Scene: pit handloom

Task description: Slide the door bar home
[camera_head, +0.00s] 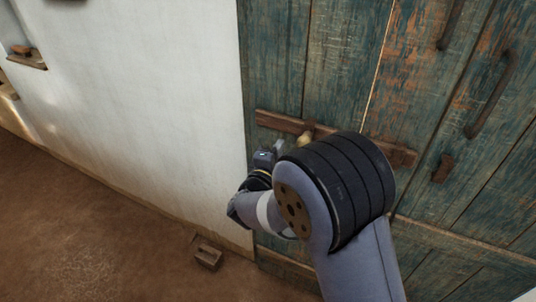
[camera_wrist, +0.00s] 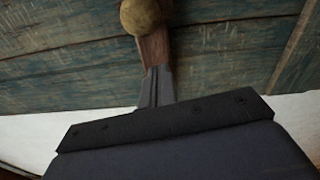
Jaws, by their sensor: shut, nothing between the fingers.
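The door bar (camera_head: 275,121) is a brown wooden bar lying across the weathered teal door (camera_head: 340,45); my arm hides part of its lower edge and middle. A round brass knob (camera_head: 304,139) sits on the bar and also shows at the top of the wrist view (camera_wrist: 140,16). A small wooden block (camera_head: 443,168) is on the door to the right, with a gap between it and the bar's visible right end. My gripper (camera_head: 279,146) is shut and empty, just left of the knob in the head view. In the wrist view its fingertips (camera_wrist: 157,72) overlap the bar (camera_wrist: 154,48) below the knob; contact is unclear.
Two dark handles, one at the top (camera_head: 451,24) and a longer one (camera_head: 490,95), stand on the door's right part. A white wall (camera_head: 150,90) meets the door at left. A small wooden block (camera_head: 207,254) lies on the brown floor (camera_head: 90,230), which is otherwise mostly clear.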

